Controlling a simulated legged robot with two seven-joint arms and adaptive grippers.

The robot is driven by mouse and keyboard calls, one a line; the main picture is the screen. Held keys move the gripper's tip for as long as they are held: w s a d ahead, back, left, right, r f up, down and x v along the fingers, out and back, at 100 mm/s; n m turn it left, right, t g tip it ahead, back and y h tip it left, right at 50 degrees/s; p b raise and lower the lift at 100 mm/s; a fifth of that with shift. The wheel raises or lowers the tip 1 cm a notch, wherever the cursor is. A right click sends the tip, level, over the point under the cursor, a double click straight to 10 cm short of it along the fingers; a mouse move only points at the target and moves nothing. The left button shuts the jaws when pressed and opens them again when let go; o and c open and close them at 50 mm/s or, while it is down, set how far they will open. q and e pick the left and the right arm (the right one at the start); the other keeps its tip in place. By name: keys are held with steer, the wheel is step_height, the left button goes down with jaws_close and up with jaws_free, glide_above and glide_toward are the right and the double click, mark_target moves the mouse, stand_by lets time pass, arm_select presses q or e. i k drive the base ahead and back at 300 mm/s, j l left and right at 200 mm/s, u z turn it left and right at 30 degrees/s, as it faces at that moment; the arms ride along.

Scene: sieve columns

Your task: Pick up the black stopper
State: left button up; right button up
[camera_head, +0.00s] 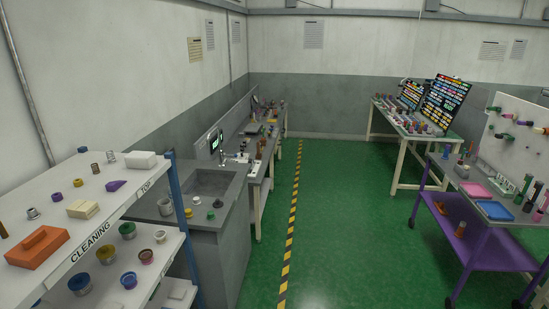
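No thing in view can be made out for sure as the black stopper. Neither of my grippers is in view.
A white shelf rack marked CLEANING (92,243) stands close at left with an orange box (37,247) and several small parts. A purple cart (475,229) is at right, a cluttered table (420,136) behind it. Green floor (350,230) between is clear.

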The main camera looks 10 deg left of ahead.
mark_target(218, 204)
steer(key=i+u, duration=0.1)
steer(key=i, duration=0.95)
steer(key=i+l+u, duration=0.1)
steer(key=i, duration=0.9)
steer(key=l, duration=0.15)
